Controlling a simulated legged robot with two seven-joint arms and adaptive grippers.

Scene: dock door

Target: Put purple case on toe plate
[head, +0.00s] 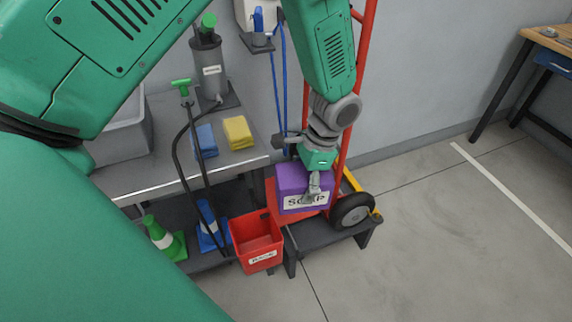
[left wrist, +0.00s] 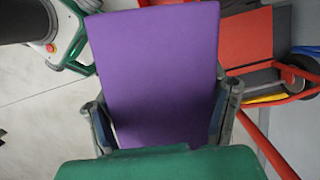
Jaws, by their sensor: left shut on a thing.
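The purple case (head: 293,178) has a white label on its front, partly covered by a finger. My left gripper (head: 305,176) is shut on it from above, with a finger on its near side. In the left wrist view the purple case (left wrist: 155,70) fills the middle between the two fingers of the left gripper (left wrist: 164,118). The red hand truck (head: 364,60) stands by the wall. A red surface (head: 271,192) shows just below and behind the case; I cannot tell if it is the toe plate or another box, or whether the case touches it. My right gripper is not in view.
A grey bench (head: 180,165) on the left holds a blue cloth (head: 205,141), a yellow cloth (head: 238,132) and a pump canister (head: 209,70). A red open bin (head: 256,240) stands close left of the case. A wheel (head: 352,211) is at its right. Floor at right is clear.

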